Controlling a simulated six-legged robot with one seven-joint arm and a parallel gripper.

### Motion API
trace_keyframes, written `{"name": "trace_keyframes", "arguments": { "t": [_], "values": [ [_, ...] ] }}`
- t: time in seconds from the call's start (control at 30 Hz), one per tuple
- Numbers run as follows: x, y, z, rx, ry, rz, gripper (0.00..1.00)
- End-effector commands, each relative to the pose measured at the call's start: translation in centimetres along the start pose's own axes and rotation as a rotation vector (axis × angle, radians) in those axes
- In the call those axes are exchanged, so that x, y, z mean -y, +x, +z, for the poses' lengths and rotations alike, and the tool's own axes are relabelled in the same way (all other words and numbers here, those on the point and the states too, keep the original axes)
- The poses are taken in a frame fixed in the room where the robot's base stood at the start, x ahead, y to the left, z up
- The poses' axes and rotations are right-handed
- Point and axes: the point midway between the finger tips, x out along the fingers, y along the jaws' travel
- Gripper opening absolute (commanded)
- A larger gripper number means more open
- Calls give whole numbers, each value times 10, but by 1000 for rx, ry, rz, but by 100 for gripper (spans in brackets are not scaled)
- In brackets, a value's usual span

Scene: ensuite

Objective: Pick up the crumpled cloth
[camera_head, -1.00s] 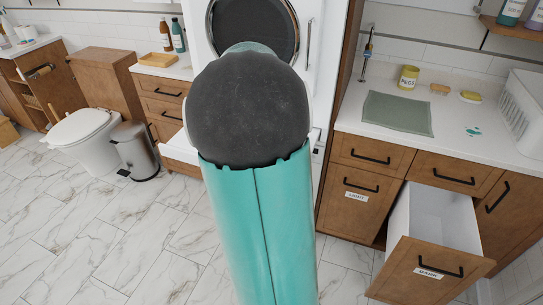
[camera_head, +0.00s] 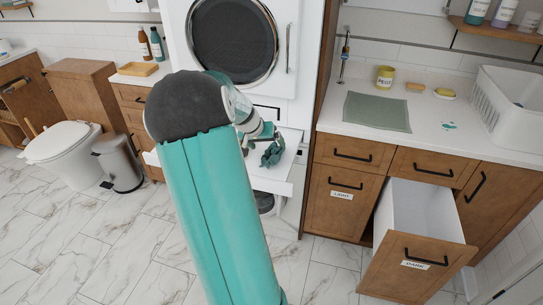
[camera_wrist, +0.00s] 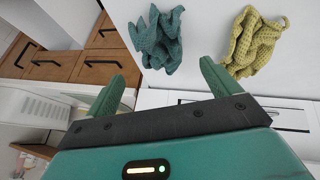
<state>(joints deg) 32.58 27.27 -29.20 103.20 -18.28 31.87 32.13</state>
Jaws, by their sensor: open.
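A dark green crumpled cloth (camera_wrist: 158,40) lies on a white surface in the wrist view. A yellow-green crumpled cloth (camera_wrist: 252,44) lies to its right, apart from it. In the head view the dark green cloth (camera_head: 272,153) shows on a white pull-out shelf (camera_head: 270,182) below the round-doored machine. The yellow cloth is not visible there; my arm covers part of the shelf. My gripper (camera_wrist: 161,86) is open and empty, its fingers spread wide, with the green cloth ahead between them and the yellow one beyond the right finger. It is mostly hidden in the head view.
An open drawer (camera_head: 415,265) labelled DARK juts out at the right. The counter holds a grey-green mat (camera_head: 377,111), a yellow cup (camera_head: 384,76) and a white basket (camera_head: 505,95). A toilet (camera_head: 62,145) and bin (camera_head: 118,160) stand left. Marble floor lies clear in front.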

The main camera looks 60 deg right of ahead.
Motion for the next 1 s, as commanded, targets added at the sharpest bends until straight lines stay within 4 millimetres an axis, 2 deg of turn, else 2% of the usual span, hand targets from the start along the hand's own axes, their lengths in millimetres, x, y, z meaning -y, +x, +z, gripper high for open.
{"name": "trace_keyframes", "arguments": {
  "t": [0.17, 0.43, 0.73, 0.9, 1.0],
  "values": [
    [2, 12, 1, 1, 0, 1, 89],
    [6, 50, 3, 1, -1, 0, 89],
    [7, 55, 2, -1, -2, -2, 89],
    [7, 55, 2, -1, -2, -2, 55],
    [7, 55, 2, -1, -2, -2, 40]
  ]
}}
